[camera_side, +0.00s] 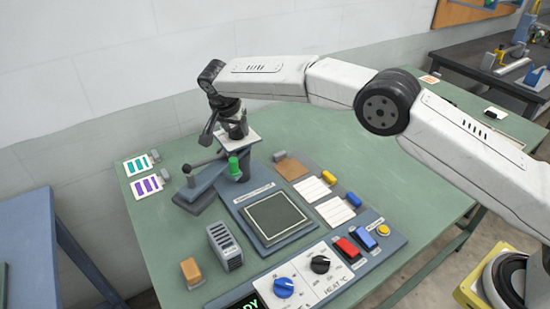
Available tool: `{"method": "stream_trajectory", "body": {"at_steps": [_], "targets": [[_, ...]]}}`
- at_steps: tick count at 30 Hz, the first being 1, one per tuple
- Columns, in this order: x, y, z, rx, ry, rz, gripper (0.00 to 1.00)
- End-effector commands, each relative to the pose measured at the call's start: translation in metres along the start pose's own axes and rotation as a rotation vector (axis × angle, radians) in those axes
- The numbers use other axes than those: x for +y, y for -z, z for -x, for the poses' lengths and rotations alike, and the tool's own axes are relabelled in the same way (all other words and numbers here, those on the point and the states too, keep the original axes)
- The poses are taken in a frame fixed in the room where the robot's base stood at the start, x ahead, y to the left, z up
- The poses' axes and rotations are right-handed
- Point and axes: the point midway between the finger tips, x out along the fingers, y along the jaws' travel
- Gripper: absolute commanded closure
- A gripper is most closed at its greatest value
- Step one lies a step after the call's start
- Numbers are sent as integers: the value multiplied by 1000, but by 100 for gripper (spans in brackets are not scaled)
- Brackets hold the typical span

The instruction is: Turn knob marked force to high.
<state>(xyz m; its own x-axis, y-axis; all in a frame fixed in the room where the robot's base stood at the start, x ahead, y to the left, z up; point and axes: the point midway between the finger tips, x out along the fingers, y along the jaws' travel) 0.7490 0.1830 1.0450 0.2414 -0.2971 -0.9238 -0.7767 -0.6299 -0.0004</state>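A blue knob (284,287) with a light pointer mark sits on the white front panel at the bottom of the picture. Its name label is cut off or unreadable, so I cannot read "force" on it. A black knob (320,264) sits to its right, above a label reading HEAT °C. My gripper (230,133) points down at the back of the table, well away from both knobs, near a green upright piece (234,166). Its fingers are small and dark, and I cannot tell if they are apart or touch the green piece.
A red switch (347,248), blue switch (365,238) and yellow button (384,231) line the panel's right. A dark square plate (275,218) lies behind the knobs. A grey slotted rack (225,247) and an orange block (191,271) stand left. A lever (188,173) stands behind.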

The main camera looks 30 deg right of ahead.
Motion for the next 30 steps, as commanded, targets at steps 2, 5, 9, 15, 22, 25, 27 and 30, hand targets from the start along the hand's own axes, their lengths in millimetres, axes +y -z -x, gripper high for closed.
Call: {"method": "stream_trajectory", "body": {"at_steps": [2, 5, 9, 15, 22, 25, 27, 30], "targets": [[0, 0, 0, 0, 0, 0, 11], [0, 0, 0, 0, 1, 0, 5], [0, 0, 0, 0, 1, 1, 5], [0, 0, 3, 0, 1, 1, 5], [-1, 0, 22, 0, 3, 2, 5], [0, 0, 34, 0, 2, 2, 5], [0, 0, 44, 0, 3, 1, 5], [0, 0, 56, 0, 3, 1, 5]]}}
